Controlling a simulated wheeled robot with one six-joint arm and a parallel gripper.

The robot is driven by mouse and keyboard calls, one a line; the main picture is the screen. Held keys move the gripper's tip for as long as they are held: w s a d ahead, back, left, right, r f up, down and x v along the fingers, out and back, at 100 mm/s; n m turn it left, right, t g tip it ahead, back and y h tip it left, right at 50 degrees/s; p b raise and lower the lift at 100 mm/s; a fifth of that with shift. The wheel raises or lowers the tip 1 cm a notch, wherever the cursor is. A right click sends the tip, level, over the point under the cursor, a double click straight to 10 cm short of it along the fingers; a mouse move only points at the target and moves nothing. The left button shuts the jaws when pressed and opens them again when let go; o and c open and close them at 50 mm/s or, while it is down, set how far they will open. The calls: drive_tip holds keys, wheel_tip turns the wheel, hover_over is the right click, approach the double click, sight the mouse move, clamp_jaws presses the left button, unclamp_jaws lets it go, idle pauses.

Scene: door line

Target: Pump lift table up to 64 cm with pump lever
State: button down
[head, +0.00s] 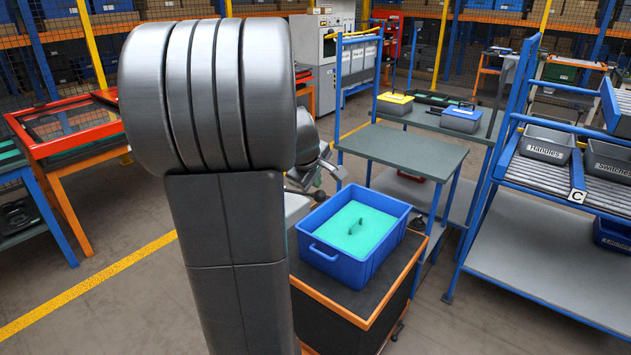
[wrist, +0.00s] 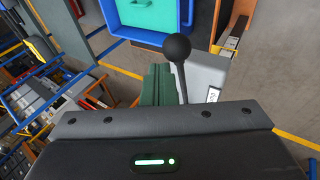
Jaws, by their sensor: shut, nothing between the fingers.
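The pump lever (wrist: 177,47) shows in the wrist view as a dark rod with a round black knob, just beyond my gripper's dark housing. Its lower end is hidden by that housing. The lift table (head: 370,300) has a dark top with orange edges and carries a blue crate (head: 378,262) with a teal insert. The crate also shows at the top of the wrist view (wrist: 105,18). My gripper (head: 316,178) is partly hidden behind my arm in the head view, near the table's far left side. It is shut and empty; its fingertips are not clear.
A scale strip (wrist: 230,44) runs beside the orange edge in the wrist view. A grey-topped bench (head: 415,152) stands behind the crate. A roller rack (head: 560,180) with grey bins is at right.

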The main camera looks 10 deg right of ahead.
sight(319, 192)
drive_tip(key=shift+s+d+f+b, duration=0.15)
drive_tip(key=shift+f+b, duration=0.25)
drive_tip(key=shift+f, duration=0.15)
drive_tip(key=shift+s+d+f+b, duration=0.1)
drive_tip(key=shift+s+f+b, duration=0.1)
drive_tip(key=shift+f+b, duration=0.3)
drive_tip(key=shift+s+d+f+b, duration=0.15)
drive_tip(key=shift+f+b, duration=0.1)
drive_tip(key=shift+f, duration=0.4)
idle(1.2)
drive_tip(key=shift+r, duration=0.1)
idle(0.4)
wheel_tip(319, 192, up, 7)
drive_tip(key=w+a+p, duration=0.1)
drive_tip(key=w+p, duration=0.1)
drive_tip(key=p, duration=0.3)
drive_tip(key=shift+a, duration=0.3)
idle(0.5)
drive_tip(key=r+p, duration=0.1)
drive_tip(key=w+r+p, duration=0.1)
drive_tip(key=r, duration=0.1)
drive_tip(key=a+r+p, duration=0.1)
drive_tip(key=p, duration=0.1)
drive_tip(key=shift+w+r, duration=0.15)
drive_tip(key=shift+w, duration=0.05)
idle(0.6)
